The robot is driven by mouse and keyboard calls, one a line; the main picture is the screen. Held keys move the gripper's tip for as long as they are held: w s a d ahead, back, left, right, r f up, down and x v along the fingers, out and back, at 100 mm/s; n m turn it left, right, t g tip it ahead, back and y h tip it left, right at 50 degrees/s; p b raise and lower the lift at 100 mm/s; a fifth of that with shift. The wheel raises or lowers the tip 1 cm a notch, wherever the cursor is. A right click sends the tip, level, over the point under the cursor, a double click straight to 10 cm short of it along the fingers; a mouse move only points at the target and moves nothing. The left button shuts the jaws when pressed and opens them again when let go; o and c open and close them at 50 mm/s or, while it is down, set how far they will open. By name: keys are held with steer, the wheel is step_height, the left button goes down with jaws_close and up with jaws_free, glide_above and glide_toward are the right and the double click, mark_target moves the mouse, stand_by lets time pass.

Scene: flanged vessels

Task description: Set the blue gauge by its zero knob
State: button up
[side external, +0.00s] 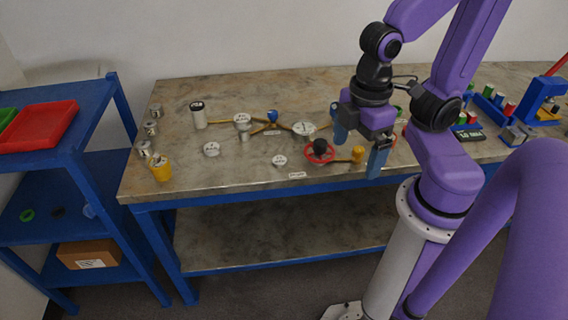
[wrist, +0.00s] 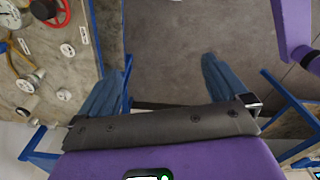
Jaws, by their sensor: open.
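Several white-faced gauges are on the bench: a left standing one (side external: 242,118), a right standing one (side external: 303,128) and two low ones, at left (side external: 211,149) and at front (side external: 280,160). I cannot tell which is the blue gauge, and no zero knob can be made out. A small blue part (side external: 272,115) is on the brass pipes. My gripper (side external: 358,142) is open and empty, with blue fingers, above the bench right of the gauges. In the wrist view my gripper (wrist: 166,62) points past the bench edge at the floor; white dials (wrist: 30,83) show at left.
A red handwheel (side external: 320,152) with a black part on it and a yellow-capped pipe end (side external: 358,154) are close below my gripper. A yellow cup (side external: 160,168) and several metal cans are at the left end. A blue shelf (side external: 70,140) holds a red tray (side external: 40,126).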

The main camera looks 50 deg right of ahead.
steer(key=shift+s+f, duration=0.15)
steer(key=shift+s, duration=0.3)
stand_by(0.3)
steer(key=w+d+r+m, duration=0.1)
steer(key=w+d+r, duration=0.1)
steer(key=w, duration=0.5)
steer(key=w+d+r, duration=0.1)
steer(key=w, duration=0.6)
steer(key=w+d+r+m, duration=0.1)
steer(key=w+d, duration=0.8)
steer(key=d, duration=0.1)
steer(key=d+m, duration=0.2)
steer(key=d, duration=2.5)
step_height(320, 180, down, 9)
steer(key=shift+w+f, duration=0.2)
steer(key=shift+w, duration=0.25)
